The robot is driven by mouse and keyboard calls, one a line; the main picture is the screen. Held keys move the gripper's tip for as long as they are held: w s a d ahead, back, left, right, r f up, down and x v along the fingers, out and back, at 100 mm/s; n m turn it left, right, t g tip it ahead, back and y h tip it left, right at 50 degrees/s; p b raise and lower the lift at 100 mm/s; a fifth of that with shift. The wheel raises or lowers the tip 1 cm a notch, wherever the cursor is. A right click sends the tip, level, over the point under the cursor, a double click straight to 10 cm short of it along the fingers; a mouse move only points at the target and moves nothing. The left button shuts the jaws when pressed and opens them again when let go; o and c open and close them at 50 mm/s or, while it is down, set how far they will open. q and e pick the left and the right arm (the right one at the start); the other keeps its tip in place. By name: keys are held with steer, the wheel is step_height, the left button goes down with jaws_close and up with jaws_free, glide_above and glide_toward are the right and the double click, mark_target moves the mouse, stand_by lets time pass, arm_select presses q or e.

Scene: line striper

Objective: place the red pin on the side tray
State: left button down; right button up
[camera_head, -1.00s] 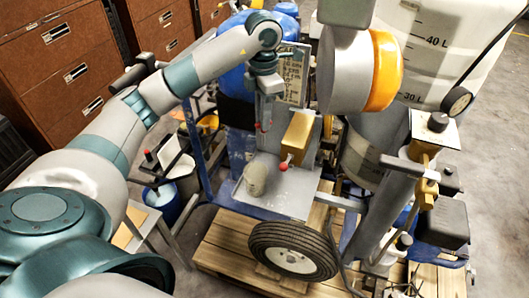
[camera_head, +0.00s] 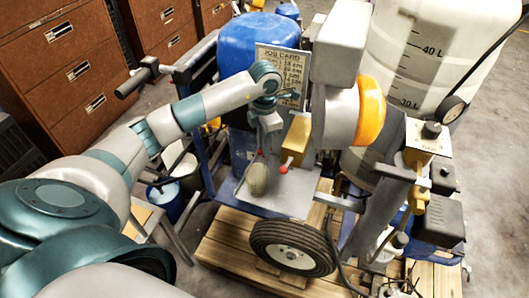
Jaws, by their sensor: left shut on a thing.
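My left gripper (camera_head: 261,148) points down over the grey metal plate of the machine, which looks like the side tray (camera_head: 296,203). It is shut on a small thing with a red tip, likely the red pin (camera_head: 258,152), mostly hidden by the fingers. The red tip is just above a beige rounded lump (camera_head: 256,179) on the plate; I cannot tell if they touch. A separate red ball (camera_head: 283,170) sits at the lower end of a yellow block (camera_head: 297,140), right of the gripper. My right gripper is not in view.
A job card (camera_head: 281,68) stands behind the gripper. A grey and orange drum (camera_head: 361,110) overhangs the plate's right side. A black tyre (camera_head: 293,248) is below the plate. A blue bucket (camera_head: 166,202) stands at left.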

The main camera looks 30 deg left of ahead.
arm_select(q)
step_height(320, 180, down, 3)
steer(key=shift+r+p, duration=0.15)
steer(key=shift+p, duration=0.55)
steer(key=shift+f, duration=0.45)
steer(key=shift+f, duration=0.2)
steer(key=c, duration=1.8)
jaws_free()
steer(key=shift+o, duration=0.2)
steer(key=shift+r, duration=0.1)
